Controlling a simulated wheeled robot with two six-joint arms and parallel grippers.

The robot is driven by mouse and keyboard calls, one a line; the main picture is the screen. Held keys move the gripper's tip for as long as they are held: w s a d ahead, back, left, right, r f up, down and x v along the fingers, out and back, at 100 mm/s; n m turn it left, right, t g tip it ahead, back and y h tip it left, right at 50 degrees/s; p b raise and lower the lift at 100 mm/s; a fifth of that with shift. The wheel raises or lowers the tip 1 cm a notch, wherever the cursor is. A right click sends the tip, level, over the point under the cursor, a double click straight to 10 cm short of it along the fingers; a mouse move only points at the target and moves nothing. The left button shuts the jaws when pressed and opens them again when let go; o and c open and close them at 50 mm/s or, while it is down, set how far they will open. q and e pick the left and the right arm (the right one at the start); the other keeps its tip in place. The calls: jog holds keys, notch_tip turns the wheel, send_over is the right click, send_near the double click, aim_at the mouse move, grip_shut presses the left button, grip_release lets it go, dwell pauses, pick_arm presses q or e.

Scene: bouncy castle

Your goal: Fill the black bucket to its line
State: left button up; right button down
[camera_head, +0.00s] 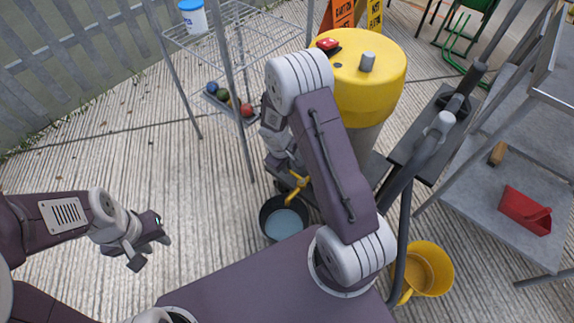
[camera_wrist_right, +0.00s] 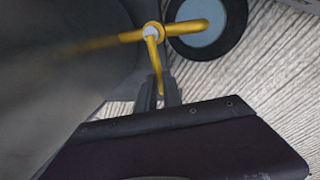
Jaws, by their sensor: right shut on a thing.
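The black bucket (camera_head: 265,222) stands on the floor and holds pale blue water. It also shows in the right wrist view (camera_wrist_right: 238,42), with the yellow tap (camera_wrist_right: 186,28) reaching over it. No fill line can be made out, and I cannot tell whether water is running. The tap (camera_head: 298,188) also shows in the head view. My right gripper (camera_wrist_right: 160,88) is shut on the tap's yellow lever (camera_wrist_right: 155,60); in the head view my own arm mostly hides it. My left gripper (camera_head: 152,247) is open and empty above the floor, left of the bucket.
A large yellow-topped tank (camera_head: 385,85) stands behind my right arm. A yellow bucket (camera_head: 440,262) stands at lower right. A wire rack (camera_head: 240,40) with balls is at the back. A metal shelf (camera_head: 465,195) holds a red scoop (camera_head: 525,210). The floor at left is clear.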

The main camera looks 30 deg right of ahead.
jog(key=shift+s+a+n, duration=0.25)
jog(key=shift+a+n, duration=0.2)
jog(key=shift+n, duration=0.45)
jog(key=c, duration=1.5)
grip_release()
jog(key=shift+r, duration=0.1)
jog(key=r+p, duration=0.2)
jog(key=r, duration=0.1)
jog(key=a+r+p, duration=0.1)
jog(key=r+p, duration=0.1)
jog(key=r, duration=0.1)
jog(key=s+r+p, duration=0.1)
jog(key=r+p, duration=0.1)
jog(key=shift+a+r, duration=0.2)
jog(key=shift+r, duration=0.2)
